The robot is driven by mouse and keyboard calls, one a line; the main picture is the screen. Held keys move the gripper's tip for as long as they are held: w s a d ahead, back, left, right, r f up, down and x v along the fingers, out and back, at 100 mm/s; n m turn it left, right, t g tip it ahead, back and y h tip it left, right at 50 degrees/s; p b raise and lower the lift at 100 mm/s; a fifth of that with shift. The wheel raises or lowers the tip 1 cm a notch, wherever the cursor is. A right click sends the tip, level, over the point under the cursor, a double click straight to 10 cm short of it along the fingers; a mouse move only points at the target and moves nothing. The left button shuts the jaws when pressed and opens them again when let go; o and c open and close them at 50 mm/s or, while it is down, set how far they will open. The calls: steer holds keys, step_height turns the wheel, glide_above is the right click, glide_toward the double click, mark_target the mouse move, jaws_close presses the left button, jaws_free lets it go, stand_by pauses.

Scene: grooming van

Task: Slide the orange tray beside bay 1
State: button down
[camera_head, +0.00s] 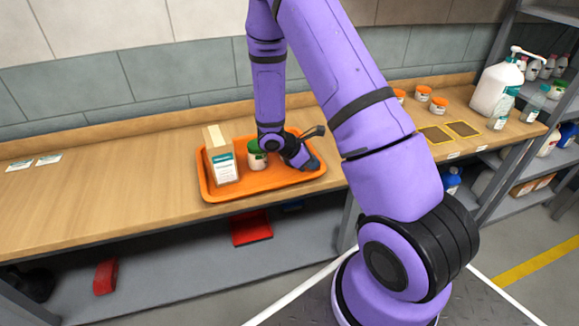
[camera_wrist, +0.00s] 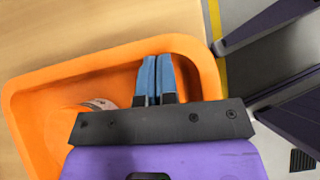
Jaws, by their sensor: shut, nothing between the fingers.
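The orange tray (camera_head: 262,183) sits on the wooden bench, holding a box with a teal label (camera_head: 222,165) and a green-lidded jar (camera_head: 257,155). My gripper (camera_head: 310,165) is low at the tray's right end. In the wrist view, the blue fingers (camera_wrist: 157,72) are together and empty, over the inside of the tray (camera_wrist: 75,68) near a corner; I cannot tell whether they touch its wall. Two white cards (camera_head: 20,165) (camera_head: 49,159) lie at the bench's left. Two dark yellow-edged squares (camera_head: 435,134) (camera_head: 463,128) are at the right. The bay number is not readable.
The bench left of the tray (camera_head: 120,175) is clear up to the cards. Orange-lidded jars (camera_head: 438,105) and a white pump bottle (camera_head: 496,88) stand at the right, past my arm. A tiled wall (camera_head: 90,85) runs behind, and the bench's front edge is close to the tray.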

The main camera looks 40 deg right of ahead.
steer(key=s+d, duration=0.1)
steer(key=d, duration=0.2)
steer(key=s+d, duration=0.1)
steer(key=d, duration=0.3)
steer(key=s+d, duration=0.2)
steer(key=d, duration=0.1)
steer(key=shift+d, duration=0.35)
